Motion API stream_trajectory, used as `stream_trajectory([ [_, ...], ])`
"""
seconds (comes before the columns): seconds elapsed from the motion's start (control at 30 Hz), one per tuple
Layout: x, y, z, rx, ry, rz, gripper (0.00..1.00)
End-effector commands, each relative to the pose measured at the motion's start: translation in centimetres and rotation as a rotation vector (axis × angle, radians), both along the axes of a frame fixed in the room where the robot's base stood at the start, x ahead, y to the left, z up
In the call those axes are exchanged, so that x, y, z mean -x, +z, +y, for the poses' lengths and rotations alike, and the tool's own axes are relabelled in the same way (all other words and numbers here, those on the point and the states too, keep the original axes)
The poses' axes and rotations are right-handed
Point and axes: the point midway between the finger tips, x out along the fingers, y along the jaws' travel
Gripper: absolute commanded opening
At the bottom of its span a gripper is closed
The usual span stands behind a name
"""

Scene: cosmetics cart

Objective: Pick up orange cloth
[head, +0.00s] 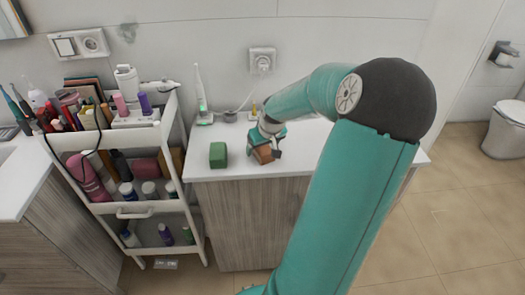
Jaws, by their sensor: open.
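The orange cloth (264,154) is a small orange-brown, block-like bundle on the white counter (225,177), near its front edge. My gripper (266,148) points down right over it, with the fingers open around or just above its top. I cannot tell whether the fingers touch it. The gripper covers the cloth's upper part.
A green block (218,155) sits on the counter left of the cloth. An electric toothbrush (202,98) stands at the back by the wall. A white cart (135,208) full of cosmetics stands left of the counter. A toilet (505,130) is far right.

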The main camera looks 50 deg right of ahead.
Motion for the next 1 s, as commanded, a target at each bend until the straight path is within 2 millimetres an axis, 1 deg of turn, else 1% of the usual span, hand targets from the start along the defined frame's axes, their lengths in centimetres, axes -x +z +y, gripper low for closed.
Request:
stream_trajectory([
  [0.1, -0.21, -0.33, -0.07, 0.002, 0.002, -0.001, 0.76],
  [1.0, -0.13, -0.79, -0.06, 0.002, 0.001, 0.000, 0.76],
])
